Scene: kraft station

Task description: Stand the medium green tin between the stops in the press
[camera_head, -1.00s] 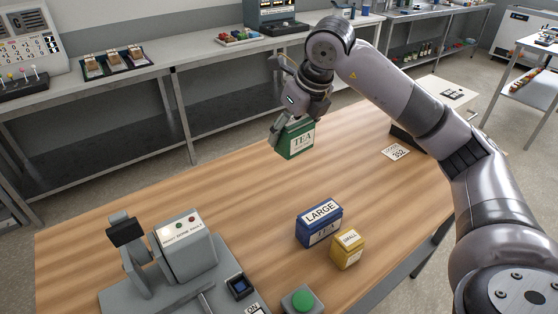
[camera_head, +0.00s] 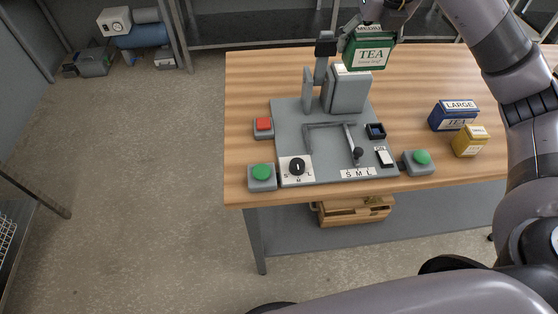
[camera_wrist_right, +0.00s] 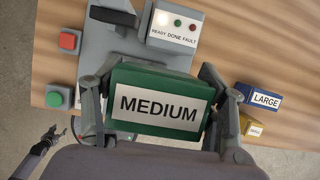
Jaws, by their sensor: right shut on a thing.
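In the right wrist view the MEDIUM label on the tin (camera_wrist_right: 160,84) faces the camera, with a finger on each side. In the head view the tin appears at the back right of the press (camera_head: 346,92), in front of part of its grey housing. The stops (camera_head: 330,126) are grey bars on the press's base plate, and the space between them is empty.
A blue LARGE tin (camera_head: 452,115) and a yellow SMALL tin (camera_head: 470,141) stand on the table right of the press. A red button (camera_head: 263,124) and green buttons (camera_head: 262,172) flank the base. A dial (camera_head: 297,166) and S M L slider (camera_head: 358,154) sit at the front.

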